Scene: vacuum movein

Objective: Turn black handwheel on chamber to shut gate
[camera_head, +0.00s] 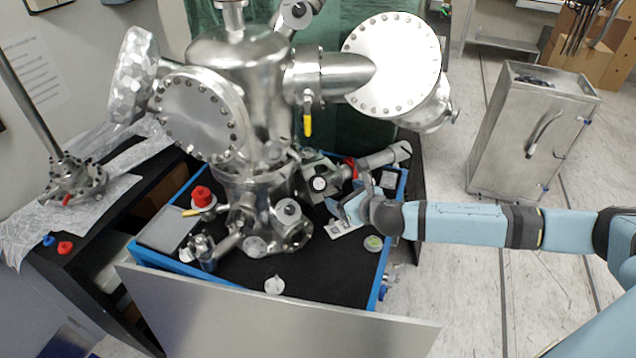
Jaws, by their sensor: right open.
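The steel vacuum chamber (240,70) stands upright on a blue-framed cart, with large bolted flanges on both sides. My right gripper (347,199) comes in from the right, just right of and slightly below that part. It is open and appears empty, and I see a gap between it and the black part. The fingertips are partly hidden by the gripper body. My left gripper is not in view.
A steel tube fitting (385,157) lies close above my right gripper. A yellow-handled valve (308,118) hangs from the chamber. A red cap (202,196) and a green-topped disc (373,243) lie on the black cart top (325,275). A metal cabinet (530,130) stands at right on open floor.

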